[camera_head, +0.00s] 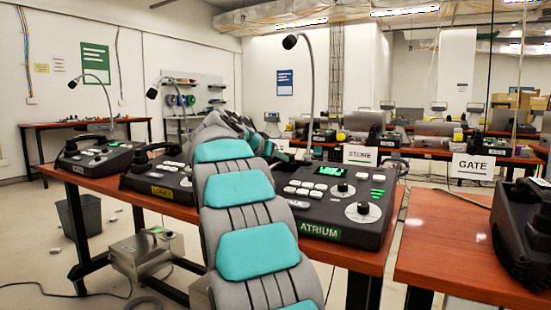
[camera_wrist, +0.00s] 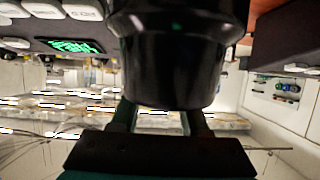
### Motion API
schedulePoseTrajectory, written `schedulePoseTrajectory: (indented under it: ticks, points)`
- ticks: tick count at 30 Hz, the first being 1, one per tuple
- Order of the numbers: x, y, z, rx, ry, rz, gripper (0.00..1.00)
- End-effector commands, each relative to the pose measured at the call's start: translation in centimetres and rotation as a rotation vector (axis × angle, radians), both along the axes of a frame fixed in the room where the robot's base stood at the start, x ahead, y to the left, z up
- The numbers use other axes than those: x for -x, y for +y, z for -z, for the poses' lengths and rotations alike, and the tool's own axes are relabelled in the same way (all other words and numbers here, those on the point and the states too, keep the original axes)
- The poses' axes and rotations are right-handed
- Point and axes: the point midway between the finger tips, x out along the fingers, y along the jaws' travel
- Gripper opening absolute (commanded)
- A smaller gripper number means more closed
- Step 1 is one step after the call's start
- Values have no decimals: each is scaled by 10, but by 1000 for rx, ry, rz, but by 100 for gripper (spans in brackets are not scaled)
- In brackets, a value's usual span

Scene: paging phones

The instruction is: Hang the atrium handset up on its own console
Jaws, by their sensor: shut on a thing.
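The atrium console (camera_head: 335,205) is a dark box with white keys, a green display, dials and a green ATRIUM label. It sits on the near end of the red-brown table. In the wrist view my gripper (camera_wrist: 160,115) is shut on a thick glossy black piece, which looks like part of a handset (camera_wrist: 170,60). Only part of it shows. A console face with white keys and a lit green display (camera_wrist: 72,46) shows close by at the upper left there. In the head view my own arm hides the gripper and the held piece.
Another console with a yellow label (camera_head: 162,191) stands left of my arm, and a further one (camera_head: 95,155) beyond it. A gooseneck microphone (camera_head: 290,42) rises behind the atrium console. A second table (camera_head: 465,245) at the right carries a dark console (camera_head: 525,225); a gap separates the tables.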

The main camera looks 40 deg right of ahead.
Motion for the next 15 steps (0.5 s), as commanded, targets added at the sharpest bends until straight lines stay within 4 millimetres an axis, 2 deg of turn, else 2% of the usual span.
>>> schedulePoseTrajectory:
  ticks: [5,6,13,15]
  points:
    - [0,0,4,1,0,0,0]
    - [0,0,3,0,0,0,48]
    - [0,0,3,0,0,0,74]
    - [0,0,3,0,1,0,75]
